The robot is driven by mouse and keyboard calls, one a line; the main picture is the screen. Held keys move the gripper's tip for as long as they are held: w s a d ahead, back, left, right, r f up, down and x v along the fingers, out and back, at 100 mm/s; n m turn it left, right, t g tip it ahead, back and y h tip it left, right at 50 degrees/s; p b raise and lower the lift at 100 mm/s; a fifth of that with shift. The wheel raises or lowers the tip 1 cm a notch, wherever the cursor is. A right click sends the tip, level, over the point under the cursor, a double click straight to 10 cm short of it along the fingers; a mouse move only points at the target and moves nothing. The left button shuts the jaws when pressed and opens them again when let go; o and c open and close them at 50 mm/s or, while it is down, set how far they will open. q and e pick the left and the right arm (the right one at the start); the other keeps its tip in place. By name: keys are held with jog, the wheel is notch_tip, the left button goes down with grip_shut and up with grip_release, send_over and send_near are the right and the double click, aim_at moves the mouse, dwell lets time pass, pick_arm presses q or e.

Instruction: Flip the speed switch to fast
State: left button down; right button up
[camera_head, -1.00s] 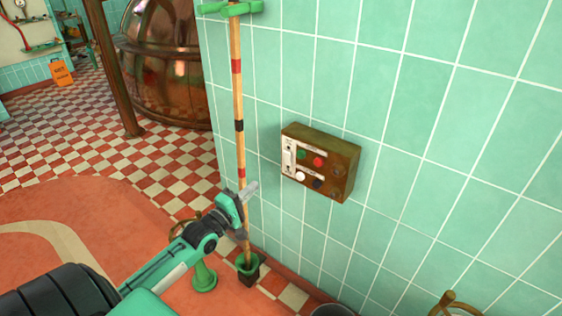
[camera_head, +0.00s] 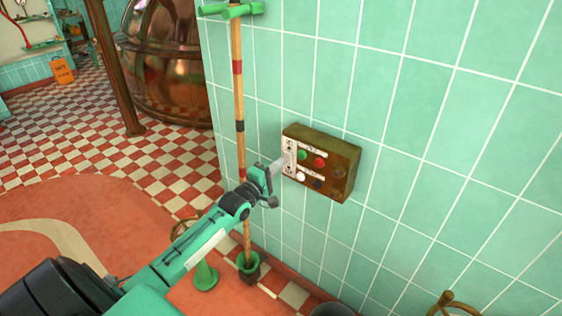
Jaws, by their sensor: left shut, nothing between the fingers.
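A brown control box (camera_head: 345,165) is mounted on the green tiled wall. Its front has a green button (camera_head: 303,155), a red button (camera_head: 320,162), a white button (camera_head: 300,177) and dark knobs. A white switch plate (camera_head: 289,146) runs down its left edge. My right gripper is not in view.
A wooden pole (camera_head: 239,125) with coloured bands stands upright left of the box, behind my left arm, its foot in a green holder (camera_head: 247,260). A copper kettle (camera_head: 165,60) stands at the back. The wall right of the box is bare.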

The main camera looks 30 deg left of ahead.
pick_arm(q)
jog(key=shift+w+d+r, duration=0.1)
jog(key=shift+w+r, duration=0.05)
jog(key=shift+w, duration=0.8)
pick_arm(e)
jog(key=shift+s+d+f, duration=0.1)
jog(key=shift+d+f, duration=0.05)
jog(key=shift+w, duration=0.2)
